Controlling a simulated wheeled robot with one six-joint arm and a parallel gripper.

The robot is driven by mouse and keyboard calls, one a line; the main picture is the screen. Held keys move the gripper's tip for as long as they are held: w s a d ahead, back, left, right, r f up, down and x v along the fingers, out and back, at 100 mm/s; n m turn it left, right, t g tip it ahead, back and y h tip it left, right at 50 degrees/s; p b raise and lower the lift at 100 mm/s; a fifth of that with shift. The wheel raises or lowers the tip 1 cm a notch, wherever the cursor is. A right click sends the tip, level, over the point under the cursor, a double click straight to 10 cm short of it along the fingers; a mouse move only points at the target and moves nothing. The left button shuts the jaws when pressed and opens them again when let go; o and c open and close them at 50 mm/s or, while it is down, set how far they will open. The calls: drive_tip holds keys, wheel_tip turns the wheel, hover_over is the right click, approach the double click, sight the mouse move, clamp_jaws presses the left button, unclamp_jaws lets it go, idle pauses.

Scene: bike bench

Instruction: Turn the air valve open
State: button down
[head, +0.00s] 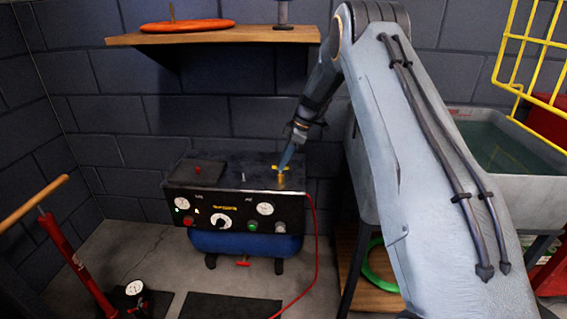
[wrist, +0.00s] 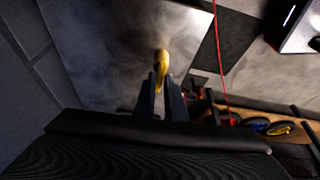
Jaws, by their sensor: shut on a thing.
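The air valve (head: 281,180) is a small brass fitting with a yellow handle, upright on the right part of the compressor's black top (head: 238,166). My gripper (head: 284,163) reaches down to it from the upper right in the head view. In the wrist view the yellow handle (wrist: 162,62) shows at the tips of my gripper (wrist: 161,84), with the fingers shut on it. The fingers hide part of the handle, and its exact angle is hard to tell.
The compressor has a front panel with gauges and knobs, and a red hose (head: 314,230) runs from its right side. A wooden shelf (head: 215,36) hangs above. A grey sink (head: 500,145) stands to the right, and a red floor pump (head: 75,255) to the left.

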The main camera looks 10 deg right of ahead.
drive_tip(key=shift+s, duration=0.1)
drive_tip(key=c, duration=1.8)
unclamp_jaws()
drive_tip(key=shift+c, duration=0.2)
drive_tip(key=v, duration=0.7)
drive_tip(key=shift+r, duration=0.35)
drive_tip(key=shift+d, duration=0.15)
